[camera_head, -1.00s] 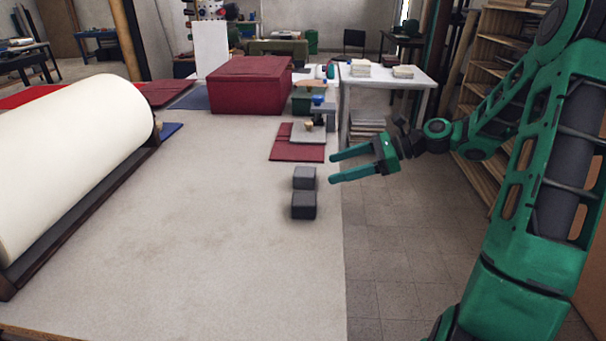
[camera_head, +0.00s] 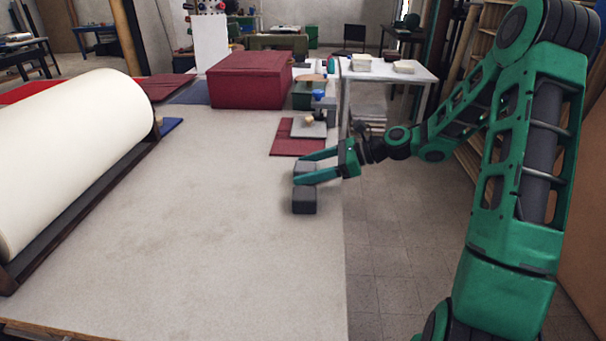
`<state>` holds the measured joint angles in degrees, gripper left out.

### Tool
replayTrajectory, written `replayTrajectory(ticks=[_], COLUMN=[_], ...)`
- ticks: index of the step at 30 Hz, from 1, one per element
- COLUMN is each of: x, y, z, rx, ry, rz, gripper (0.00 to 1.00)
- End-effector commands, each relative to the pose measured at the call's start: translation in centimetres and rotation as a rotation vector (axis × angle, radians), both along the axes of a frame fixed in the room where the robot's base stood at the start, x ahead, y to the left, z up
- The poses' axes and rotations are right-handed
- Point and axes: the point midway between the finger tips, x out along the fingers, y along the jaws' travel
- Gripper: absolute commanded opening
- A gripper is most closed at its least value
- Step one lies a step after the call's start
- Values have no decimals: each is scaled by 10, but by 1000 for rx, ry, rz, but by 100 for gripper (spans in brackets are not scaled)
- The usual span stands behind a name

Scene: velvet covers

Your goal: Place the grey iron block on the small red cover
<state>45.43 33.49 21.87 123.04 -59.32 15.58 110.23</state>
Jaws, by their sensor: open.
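Two dark grey blocks stand close together near the right edge of the pale table. The far block (camera_head: 305,167) is partly hidden by my gripper, and the near block (camera_head: 304,203) is in plain view. I cannot tell from looks which one is iron. My gripper (camera_head: 298,168) is open, its fingers pointing left and lying on the near and far sides of the far block as seen here. I cannot tell whether they touch it or are just above.
A large red box (camera_head: 250,82) stands at the back of the table. A big cream roll (camera_head: 75,150) on a dark stand fills the left. A small white table (camera_head: 405,75) stands beyond the right edge. The front of the table is clear.

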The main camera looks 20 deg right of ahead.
Motion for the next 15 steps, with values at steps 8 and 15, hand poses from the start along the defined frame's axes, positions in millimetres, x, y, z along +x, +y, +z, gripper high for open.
replayTrajectory(ticks=[8, 15], x=[3, 3], y=[7, 7], z=[-4, -3], rx=[-1, -1], ry=[0, 0], rz=[0, 0], gripper=[69, 16])
